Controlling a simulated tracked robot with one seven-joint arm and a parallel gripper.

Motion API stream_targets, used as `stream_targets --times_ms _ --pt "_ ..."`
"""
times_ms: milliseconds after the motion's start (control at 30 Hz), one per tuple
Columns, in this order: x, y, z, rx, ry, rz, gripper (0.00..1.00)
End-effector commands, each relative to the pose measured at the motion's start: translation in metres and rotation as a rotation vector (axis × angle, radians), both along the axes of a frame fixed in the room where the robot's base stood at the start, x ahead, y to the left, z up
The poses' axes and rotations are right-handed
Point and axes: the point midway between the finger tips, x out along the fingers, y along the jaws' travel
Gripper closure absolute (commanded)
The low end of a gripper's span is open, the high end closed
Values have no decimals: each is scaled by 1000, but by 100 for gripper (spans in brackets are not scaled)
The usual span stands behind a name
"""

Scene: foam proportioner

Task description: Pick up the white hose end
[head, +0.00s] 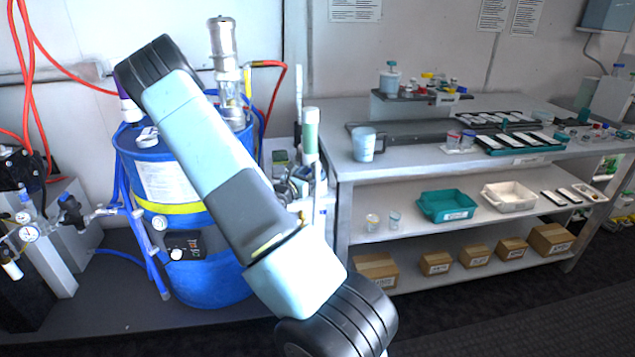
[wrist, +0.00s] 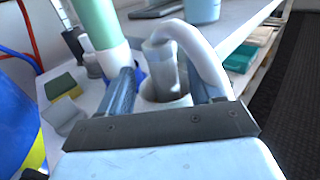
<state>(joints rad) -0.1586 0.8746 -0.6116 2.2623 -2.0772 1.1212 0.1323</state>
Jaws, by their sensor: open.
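A thick white hose (wrist: 203,50) shows in the wrist view. I cannot tell whether a finger touches the hose. In the head view my arm hides the gripper and the hose.
A green tube with a white lower part (wrist: 95,22) stands close to my left finger; it also shows in the head view (head: 310,130). A yellow-green sponge (wrist: 62,86) lies farther left. A blue drum (head: 205,270) stands left. A shelved bench (head: 430,170) stands right.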

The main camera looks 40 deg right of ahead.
Motion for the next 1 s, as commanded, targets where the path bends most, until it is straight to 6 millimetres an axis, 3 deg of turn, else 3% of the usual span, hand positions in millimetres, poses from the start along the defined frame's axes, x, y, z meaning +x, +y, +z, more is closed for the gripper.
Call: stream_targets --times_ms 333,633,1000 --pt "5 -42 5 -2 0 -2 36" --pt "7 -47 4 0 0 0 36" --pt "7 -47 4 0 0 0 72"
